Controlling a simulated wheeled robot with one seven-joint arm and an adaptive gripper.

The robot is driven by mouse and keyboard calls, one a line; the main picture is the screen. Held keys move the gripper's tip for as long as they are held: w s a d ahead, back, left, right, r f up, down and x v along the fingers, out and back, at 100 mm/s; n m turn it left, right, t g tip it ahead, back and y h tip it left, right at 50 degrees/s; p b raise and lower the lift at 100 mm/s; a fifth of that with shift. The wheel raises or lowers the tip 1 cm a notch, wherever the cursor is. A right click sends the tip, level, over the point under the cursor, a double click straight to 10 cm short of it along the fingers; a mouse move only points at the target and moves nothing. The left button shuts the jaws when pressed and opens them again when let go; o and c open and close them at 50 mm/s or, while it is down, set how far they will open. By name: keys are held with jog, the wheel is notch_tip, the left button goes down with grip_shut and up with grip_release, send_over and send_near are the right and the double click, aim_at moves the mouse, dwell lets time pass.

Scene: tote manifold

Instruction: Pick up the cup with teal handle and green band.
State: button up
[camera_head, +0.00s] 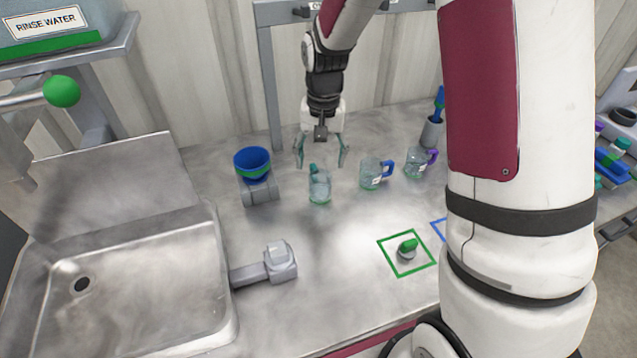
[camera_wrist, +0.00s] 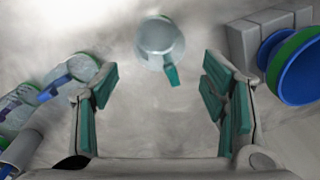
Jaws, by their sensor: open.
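The cup with the teal handle (camera_head: 319,187) is clear and stands upright on the grey counter. In the wrist view the cup (camera_wrist: 159,40) shows from above, its teal handle pointing toward my gripper; the green band shows faintly at its base in the head view. My gripper (camera_head: 322,150) is above and just behind the cup, pointing down, with its teal-padded fingers spread and empty. In the wrist view my gripper (camera_wrist: 158,95) has the cup ahead of its fingertips, apart from them.
A clear cup with a blue handle (camera_head: 372,174) and one with a purple handle (camera_head: 416,163) stand to the right. A blue funnel-like bowl with a green band (camera_head: 252,164) sits on a grey block at left. A green square outline (camera_head: 381,244) surrounds a small green-topped item (camera_head: 408,248). A sink (camera_head: 130,290) lies at left.

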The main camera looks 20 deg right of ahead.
aim_at(321, 171)
jog(key=shift+s+a+f+p, duration=0.1)
jog(key=shift+s+f+p, duration=0.1)
jog(key=shift+f, duration=1.6)
jog(key=shift+s+a+f+p, duration=0.1)
jog(key=shift+f+p, duration=0.05)
jog(key=shift+f, duration=1.6)
jog(key=c, duration=1.4)
jog(key=shift+r, duration=0.15)
jog(key=shift+w+r, duration=0.1)
jog(key=shift+r, duration=1.4)
jog(key=shift+s+r, duration=0.15)
jog(key=shift+s, duration=0.15)
jog(key=shift+s+r, duration=0.25)
jog(key=shift+s, duration=2.3)
jog(key=shift+s+r, duration=0.2)
jog(key=shift+s, duration=2.4)
jog(key=shift+s+r, duration=0.25)
jog(key=shift+s, duration=2.3)
